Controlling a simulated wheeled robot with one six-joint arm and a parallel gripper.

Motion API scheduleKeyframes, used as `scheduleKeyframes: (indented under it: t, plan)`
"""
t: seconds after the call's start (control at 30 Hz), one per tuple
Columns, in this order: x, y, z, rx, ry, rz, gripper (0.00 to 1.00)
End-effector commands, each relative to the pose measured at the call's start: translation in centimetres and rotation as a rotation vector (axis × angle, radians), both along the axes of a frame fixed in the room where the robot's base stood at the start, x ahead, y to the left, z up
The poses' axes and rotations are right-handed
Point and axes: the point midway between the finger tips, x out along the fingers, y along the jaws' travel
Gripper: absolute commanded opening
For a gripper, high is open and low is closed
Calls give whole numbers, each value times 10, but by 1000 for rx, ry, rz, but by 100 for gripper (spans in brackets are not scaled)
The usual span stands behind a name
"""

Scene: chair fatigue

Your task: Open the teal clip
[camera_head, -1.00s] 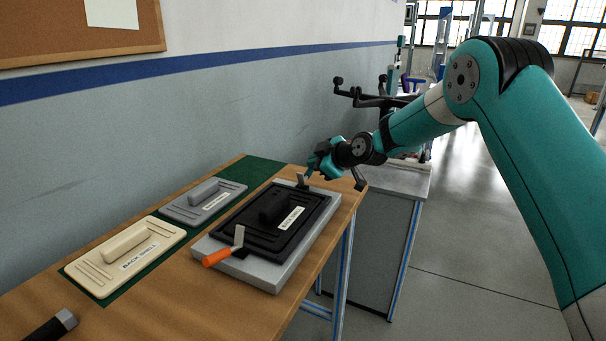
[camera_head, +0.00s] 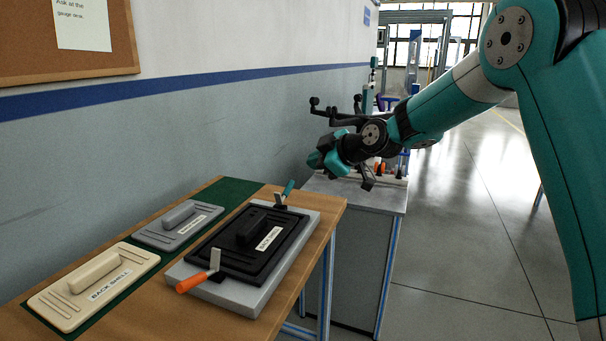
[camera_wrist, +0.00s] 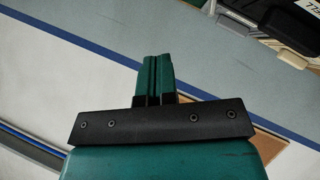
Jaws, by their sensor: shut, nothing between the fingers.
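The teal clip (camera_head: 288,188) is at the far end of the grey fixture block (camera_head: 236,292). Its teal handle points up and away from the black shell (camera_head: 225,258), and its small metal plate stands upright beside it. The orange clip (camera_head: 192,282) is at the near end, its handle pointing outward and its metal plate upright. The black shell lies on the block. My gripper (camera_head: 316,160) is above and to the right of the teal clip, apart from it. Its fingers, also in the wrist view (camera_wrist: 158,78), are together and empty.
A cream shell (camera_head: 92,287) and a grey shell (camera_head: 178,226) lie on the green mat (camera_head: 232,190) at the left of the wooden table (camera_head: 327,213). A grey cabinet (camera_head: 345,254) stands behind. The wall runs along the left. Floor at the right is open.

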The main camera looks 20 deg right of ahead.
Motion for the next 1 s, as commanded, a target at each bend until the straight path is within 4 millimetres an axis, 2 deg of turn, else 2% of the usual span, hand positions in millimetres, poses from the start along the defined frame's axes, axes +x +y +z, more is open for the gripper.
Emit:
scheduleKeyframes:
  t: [0.23,0.67,0.77,0.87,0.97,1.0]
  plan:
    - [-14,-12,11,0,-1,-1,0]
    - [-14,-13,11,0,0,-2,0]
    - [-21,-8,15,7,21,2,0]
    - [-49,12,24,36,112,9,0]
    - [-105,42,35,77,289,5,0]
    - [-134,53,38,91,376,-5,0]
